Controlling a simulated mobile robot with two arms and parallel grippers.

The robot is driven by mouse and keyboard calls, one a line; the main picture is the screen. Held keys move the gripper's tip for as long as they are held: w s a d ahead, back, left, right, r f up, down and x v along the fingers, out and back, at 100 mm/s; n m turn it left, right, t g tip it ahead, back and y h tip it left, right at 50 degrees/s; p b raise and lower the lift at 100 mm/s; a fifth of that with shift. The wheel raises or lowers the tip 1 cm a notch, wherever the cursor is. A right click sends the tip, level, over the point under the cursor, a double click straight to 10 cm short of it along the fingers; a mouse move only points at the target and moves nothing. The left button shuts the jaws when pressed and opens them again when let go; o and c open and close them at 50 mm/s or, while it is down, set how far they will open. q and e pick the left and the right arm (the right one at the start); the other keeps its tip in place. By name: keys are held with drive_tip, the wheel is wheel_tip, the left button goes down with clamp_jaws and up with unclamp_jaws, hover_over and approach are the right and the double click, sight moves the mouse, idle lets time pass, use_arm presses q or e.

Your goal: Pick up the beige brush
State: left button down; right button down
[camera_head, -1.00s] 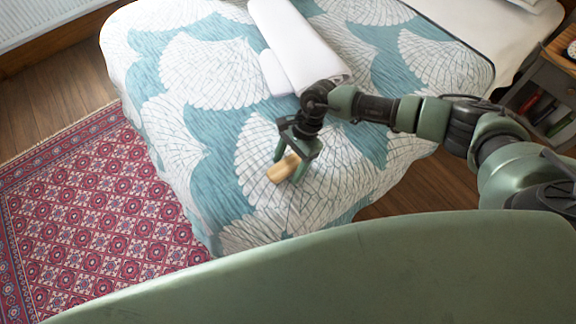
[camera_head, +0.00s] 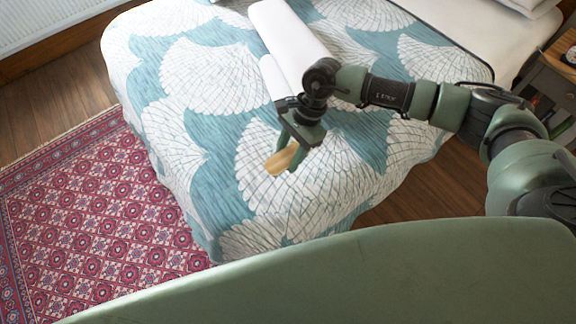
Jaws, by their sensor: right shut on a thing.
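The beige brush (camera_head: 279,161) is a small tan piece between the green fingers of my right gripper (camera_head: 287,156), over the patterned bed cover. My right gripper is shut on it and hides part of it. The brush looks raised above the bed, though the exact gap is hard to tell. My left gripper is not in view.
The bed (camera_head: 205,120) has a teal and white shell-pattern cover. White rolled towels (camera_head: 290,40) lie just behind my gripper. A red patterned rug (camera_head: 100,210) covers the floor at left. A bedside table (camera_head: 556,75) stands at the far right.

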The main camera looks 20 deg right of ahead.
sight(288, 155)
wheel_tip(288, 155, up, 13)
drive_tip(key=b, duration=0.1)
idle(0.3)
